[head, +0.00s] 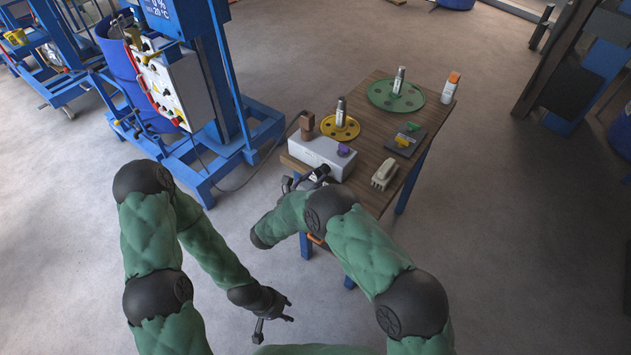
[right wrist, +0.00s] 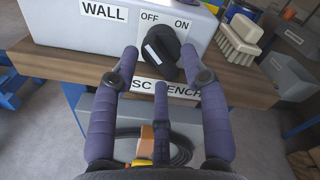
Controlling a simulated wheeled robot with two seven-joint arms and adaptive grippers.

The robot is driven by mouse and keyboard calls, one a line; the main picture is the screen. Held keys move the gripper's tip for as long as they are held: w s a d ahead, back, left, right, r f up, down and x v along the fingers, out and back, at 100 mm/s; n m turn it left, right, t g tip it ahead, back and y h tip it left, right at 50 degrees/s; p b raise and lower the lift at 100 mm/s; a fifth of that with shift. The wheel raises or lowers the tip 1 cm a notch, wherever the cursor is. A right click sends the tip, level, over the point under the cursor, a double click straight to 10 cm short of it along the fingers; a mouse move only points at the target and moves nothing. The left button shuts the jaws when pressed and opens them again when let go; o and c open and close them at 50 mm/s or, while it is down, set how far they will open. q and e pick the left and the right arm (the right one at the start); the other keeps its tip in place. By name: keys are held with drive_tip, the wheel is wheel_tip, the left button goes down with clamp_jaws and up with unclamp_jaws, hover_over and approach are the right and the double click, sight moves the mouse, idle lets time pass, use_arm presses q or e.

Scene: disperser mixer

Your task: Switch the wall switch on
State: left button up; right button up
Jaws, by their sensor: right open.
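The wall switch is a black rotary knob (right wrist: 163,42) on the front of a grey box (right wrist: 55,22) labelled WALL, with OFF and ON printed above the knob. The white mark on the knob tilts up and left, toward OFF. In the head view the box (head: 318,154) sits on the near left edge of the wooden table. My right gripper (right wrist: 160,62) is open, its purple-grey fingers on either side of the knob; whether they touch it I cannot tell. My left gripper (head: 272,316) hangs low over the floor, open and empty.
The wooden table (head: 365,155) holds a yellow disc (head: 340,128), a green disc (head: 383,93), a bottle (head: 450,88) and a brush (head: 384,174). A blue mixer frame (head: 236,95) stands to the left. A cable coil (right wrist: 182,150) hangs below the table edge.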

clamp_jaws()
drive_tip(key=shift+w+a+r+m+b, duration=0.1)
drive_tip(key=shift+a+m+b, duration=0.05)
drive_tip(key=shift+m+b, duration=3.8)
drive_tip(key=shift+w+a+r+m+b, duration=0.15)
drive_tip(key=shift+m+b, duration=2.75)
drive_tip(key=shift+m, duration=2.05)
